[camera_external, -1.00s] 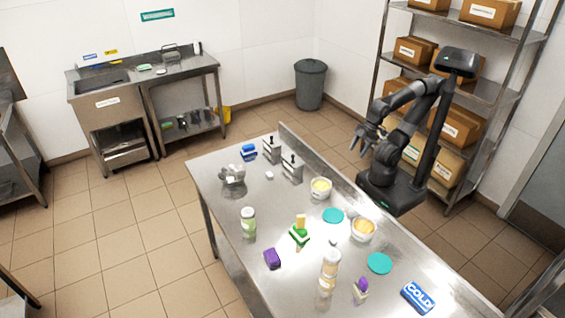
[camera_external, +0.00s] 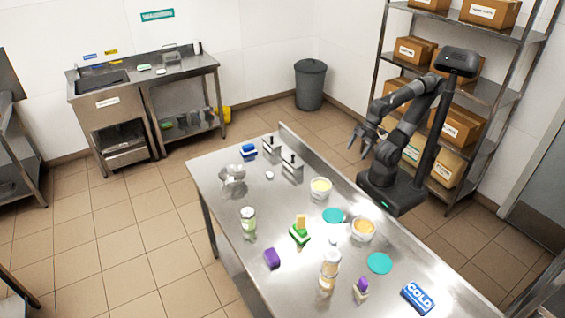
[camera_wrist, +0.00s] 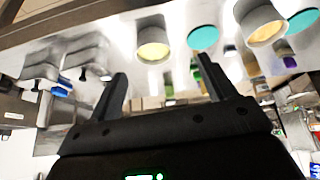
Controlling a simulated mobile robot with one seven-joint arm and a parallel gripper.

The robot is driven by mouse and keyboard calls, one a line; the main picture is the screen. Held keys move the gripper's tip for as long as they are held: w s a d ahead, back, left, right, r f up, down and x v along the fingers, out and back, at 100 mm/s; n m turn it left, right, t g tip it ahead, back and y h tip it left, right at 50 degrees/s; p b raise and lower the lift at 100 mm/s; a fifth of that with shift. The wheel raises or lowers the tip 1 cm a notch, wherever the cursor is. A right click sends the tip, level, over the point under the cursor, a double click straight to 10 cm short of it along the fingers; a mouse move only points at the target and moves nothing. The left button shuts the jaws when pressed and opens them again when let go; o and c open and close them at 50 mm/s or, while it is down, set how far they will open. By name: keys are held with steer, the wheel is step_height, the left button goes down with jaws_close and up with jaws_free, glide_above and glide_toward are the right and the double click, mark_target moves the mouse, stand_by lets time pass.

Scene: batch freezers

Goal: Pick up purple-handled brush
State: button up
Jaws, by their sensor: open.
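The purple-handled brush (camera_external: 361,289) stands on the steel table near its front right, with a purple top and a pale lower part, in the external view. A small purple item also shows at the right of the wrist view (camera_wrist: 289,61), but I cannot tell if it is the brush. My gripper (camera_external: 359,146) is open and empty, held above the table's far edge, well behind and apart from the brush. In the wrist view my gripper (camera_wrist: 163,85) shows two spread dark fingers with nothing between them.
The steel table (camera_external: 300,270) holds a green brush with a yellow handle (camera_external: 300,231), a purple block (camera_external: 272,258), jars (camera_external: 330,268), tubs (camera_external: 321,188), teal discs (camera_external: 380,263) and a blue COLD pack (camera_external: 418,298). Metal dispensers (camera_external: 291,167) stand at the far left edge.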

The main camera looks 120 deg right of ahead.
steer(key=w+a+r+n, duration=0.2)
steer(key=w+a+n, duration=0.15)
steer(key=w, duration=0.25)
steer(key=w+a+r+n, duration=0.3)
steer(key=w+n, duration=0.2)
steer(key=w, duration=0.1)
steer(key=n+g+h, duration=0.1)
steer(key=n, duration=2.4)
glide_above(362, 287)
steer(key=s, duration=0.5)
step_height(362, 287, down, 15)
steer(key=shift+m, duration=0.25)
steer(key=x, duration=0.9)
steer(key=shift+f, duration=0.35)
steer(key=c, duration=1.1)
